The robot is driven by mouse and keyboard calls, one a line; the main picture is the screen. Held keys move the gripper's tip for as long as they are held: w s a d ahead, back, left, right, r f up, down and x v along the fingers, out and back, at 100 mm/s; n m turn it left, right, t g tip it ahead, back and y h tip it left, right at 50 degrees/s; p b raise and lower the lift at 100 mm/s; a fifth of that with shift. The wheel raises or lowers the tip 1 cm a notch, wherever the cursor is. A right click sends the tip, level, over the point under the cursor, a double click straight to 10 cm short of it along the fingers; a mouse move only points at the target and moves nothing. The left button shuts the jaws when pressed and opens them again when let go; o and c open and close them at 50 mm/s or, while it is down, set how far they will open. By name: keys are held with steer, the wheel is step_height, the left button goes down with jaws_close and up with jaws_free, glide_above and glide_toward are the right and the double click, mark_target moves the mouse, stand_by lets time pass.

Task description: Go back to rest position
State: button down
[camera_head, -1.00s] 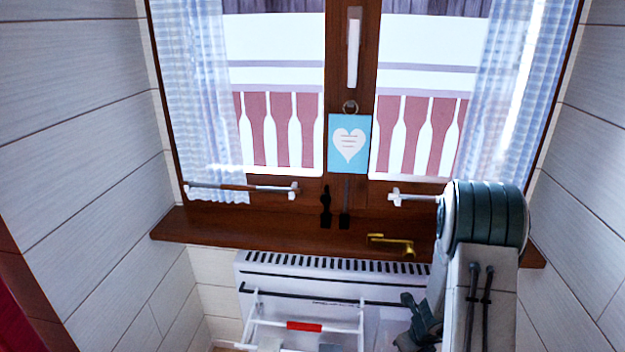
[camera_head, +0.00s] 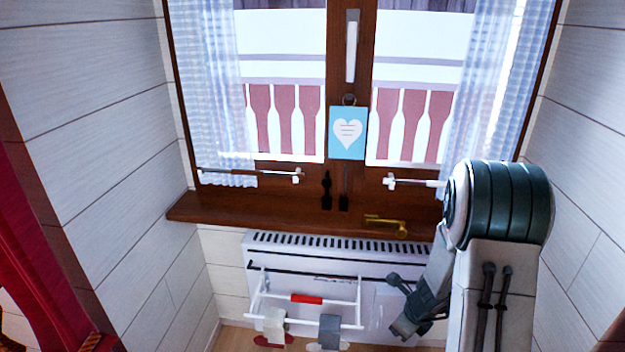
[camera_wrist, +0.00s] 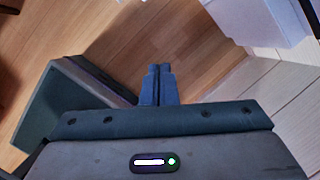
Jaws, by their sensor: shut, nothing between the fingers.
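My gripper (camera_wrist: 159,72) shows in the wrist view with its two dark blue fingers together and nothing between them. It points over the wooden floor (camera_wrist: 110,50), apart from anything. In the head view my arm rises at the right, in front of the window sill and heater, and my gripper's fingertips cannot be made out clearly there.
A white heater (camera_head: 390,262) stands under the wooden window sill (camera_head: 240,212). A white rack (camera_head: 345,305) with a red piece and hanging cloths is at the heater's front. A brass object (camera_head: 385,223) lies on the sill. Pale plank walls close in both sides.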

steer(key=s+a+r+n+p, duration=0.25)
steer(key=r+n, duration=0.25)
steer(key=r, duration=0.3)
steer(key=s+a+r+n+y+p, duration=0.1)
steer(key=s+a+r+n+p, duration=0.2)
steer(key=r, duration=0.5)
steer(key=s+a+r+n+p, duration=0.1)
steer(key=a+r+n+p, duration=0.15)
steer(key=r+n, duration=0.5)
steer(key=s+d+r+n+h+p, duration=0.1)
steer(key=s+r+n+h+p, duration=0.2)
steer(key=s+r+n+p, duration=0.5)
steer(key=s+r+n, duration=0.3)
steer(key=s+r, duration=0.1)
steer(key=r, duration=0.4)
steer(key=shift+s+r, duration=0.4)
